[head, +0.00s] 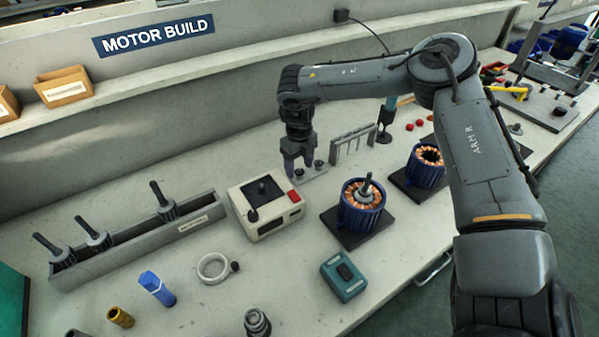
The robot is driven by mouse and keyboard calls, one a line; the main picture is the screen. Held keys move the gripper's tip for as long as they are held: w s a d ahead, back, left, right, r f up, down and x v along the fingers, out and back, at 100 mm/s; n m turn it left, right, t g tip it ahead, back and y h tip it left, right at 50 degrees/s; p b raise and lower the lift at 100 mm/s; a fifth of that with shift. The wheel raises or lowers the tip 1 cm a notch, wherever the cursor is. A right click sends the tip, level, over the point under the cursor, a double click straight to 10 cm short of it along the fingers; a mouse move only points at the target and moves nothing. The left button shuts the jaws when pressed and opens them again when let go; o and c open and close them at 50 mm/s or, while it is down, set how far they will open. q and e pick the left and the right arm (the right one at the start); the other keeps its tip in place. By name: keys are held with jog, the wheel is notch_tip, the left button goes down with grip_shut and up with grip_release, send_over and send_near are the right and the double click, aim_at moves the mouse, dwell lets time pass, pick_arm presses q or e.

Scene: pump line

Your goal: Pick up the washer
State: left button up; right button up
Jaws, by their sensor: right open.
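No washer can be made out for certain. Small dark round pieces (319,164) sit on a low grey plate (313,177) at the back middle of the bench, and they are too small to identify. My right gripper (298,166) is open and points down over the left part of this plate. Its fingers hide part of the plate, and I cannot tell whether they touch anything. A pale ring (203,272) with a dark knob lies at the front left, apart from the gripper. My left gripper is not in view.
A cream press-like box (270,222) stands just front-left of the plate. A grey rack (353,143) stands to its right. Blue motor housings (362,214) sit on dark pads. A long grey trough (130,252) holds several rotors.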

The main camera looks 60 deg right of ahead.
jog(key=shift+f, duration=0.2)
dwell(0.3)
jog(key=c, duration=0.9)
